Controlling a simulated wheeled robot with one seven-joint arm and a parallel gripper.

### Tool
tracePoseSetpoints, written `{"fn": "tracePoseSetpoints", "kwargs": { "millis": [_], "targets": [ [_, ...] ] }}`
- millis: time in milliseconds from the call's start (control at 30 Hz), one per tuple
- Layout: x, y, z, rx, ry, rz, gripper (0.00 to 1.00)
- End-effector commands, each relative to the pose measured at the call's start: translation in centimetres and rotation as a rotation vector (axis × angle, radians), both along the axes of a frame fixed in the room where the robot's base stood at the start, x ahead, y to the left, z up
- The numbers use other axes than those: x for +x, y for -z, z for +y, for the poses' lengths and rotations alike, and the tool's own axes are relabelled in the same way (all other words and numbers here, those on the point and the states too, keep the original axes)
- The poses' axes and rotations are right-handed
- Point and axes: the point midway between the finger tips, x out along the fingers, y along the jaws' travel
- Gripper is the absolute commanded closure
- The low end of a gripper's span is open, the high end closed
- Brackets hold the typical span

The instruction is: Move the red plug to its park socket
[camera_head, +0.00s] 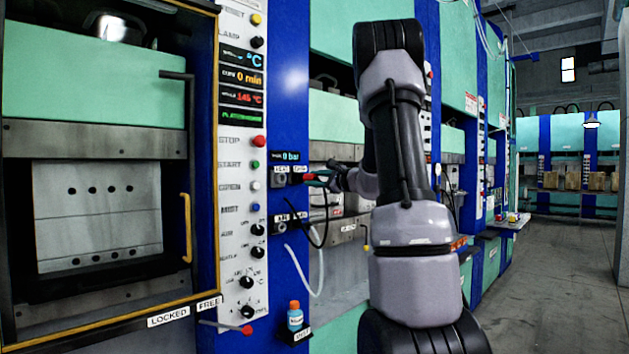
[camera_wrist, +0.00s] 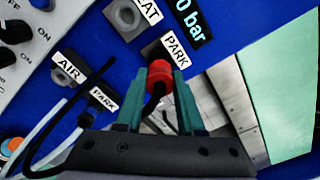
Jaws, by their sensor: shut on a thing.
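The red plug (camera_wrist: 158,74) is between the two green fingers of my gripper (camera_wrist: 157,88), which is shut on it; a black cable hangs below it. In the head view the red plug (camera_head: 309,177) is at the tip of my gripper (camera_head: 318,178), close to the upper socket block. The plug is right beside the upper PARK label (camera_wrist: 176,48) and hides the park socket behind it. I cannot tell whether it is inserted or just in front. The grey HEAT socket (camera_wrist: 127,17) shows with nothing in it.
Below are the AIR label (camera_wrist: 68,68) and a second PARK label (camera_wrist: 103,98), with a white hose and a black cable nearby. The pressure display (camera_head: 287,157) is just above the sockets. A blue-and-orange bottle (camera_head: 295,317) stands on a low holder. The floor (camera_head: 560,280) at right is clear.

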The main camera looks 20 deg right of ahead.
Motion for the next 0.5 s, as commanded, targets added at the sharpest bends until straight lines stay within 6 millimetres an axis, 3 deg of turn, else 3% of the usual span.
{"fn": "tracePoseSetpoints", "kwargs": {
  "millis": [500],
  "targets": [
    [0.78,-0.01,0.30,0.000,-0.001,-0.001,1.00]
  ]
}}
